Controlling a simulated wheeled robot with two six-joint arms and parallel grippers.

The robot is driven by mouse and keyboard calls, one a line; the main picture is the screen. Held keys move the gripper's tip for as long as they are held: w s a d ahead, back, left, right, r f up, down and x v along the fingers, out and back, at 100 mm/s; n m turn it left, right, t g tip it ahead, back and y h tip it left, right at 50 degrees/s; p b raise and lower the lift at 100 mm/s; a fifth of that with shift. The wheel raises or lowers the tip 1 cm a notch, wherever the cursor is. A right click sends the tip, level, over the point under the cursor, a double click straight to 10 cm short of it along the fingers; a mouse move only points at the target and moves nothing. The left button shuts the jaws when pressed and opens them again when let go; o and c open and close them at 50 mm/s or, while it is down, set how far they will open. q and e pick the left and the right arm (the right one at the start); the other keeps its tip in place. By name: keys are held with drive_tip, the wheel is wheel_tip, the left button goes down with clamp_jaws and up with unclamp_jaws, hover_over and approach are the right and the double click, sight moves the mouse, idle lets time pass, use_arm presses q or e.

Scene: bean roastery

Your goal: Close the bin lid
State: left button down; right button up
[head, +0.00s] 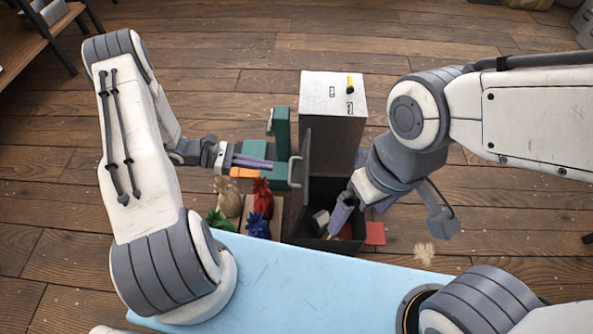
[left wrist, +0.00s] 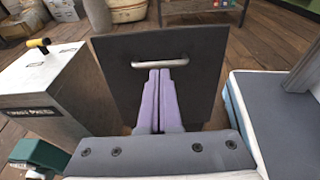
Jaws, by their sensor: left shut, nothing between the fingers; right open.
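The bin (head: 349,190) is a dark open box on the floor beyond the blue table. Its dark lid (head: 306,165) stands upright at the bin's left side, so the bin is open. The lid's metal handle (head: 293,173) faces left. In the left wrist view the lid (left wrist: 205,95) fills the middle, with the handle (left wrist: 160,63) across its upper part. My left gripper (head: 274,164) is shut and empty, its purple fingertips close to the handle; I cannot tell if they touch. My right gripper (head: 333,228) is open, its fingers reaching down into the bin opening.
A white-topped cabinet (head: 331,92) stands behind the bin. A green object (head: 281,140) is behind my left gripper. Red (head: 263,198), blue (head: 258,223) and green (head: 220,222) items and a beige sack (head: 228,200) sit left of the bin. The blue table (head: 300,285) is bare.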

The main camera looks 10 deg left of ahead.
sight(302, 172)
use_arm(q)
drive_tip(key=b+x, duration=0.1)
drive_tip(key=x, duration=0.8)
drive_tip(key=shift+d+f, duration=0.1)
drive_tip(key=shift+d, duration=0.15)
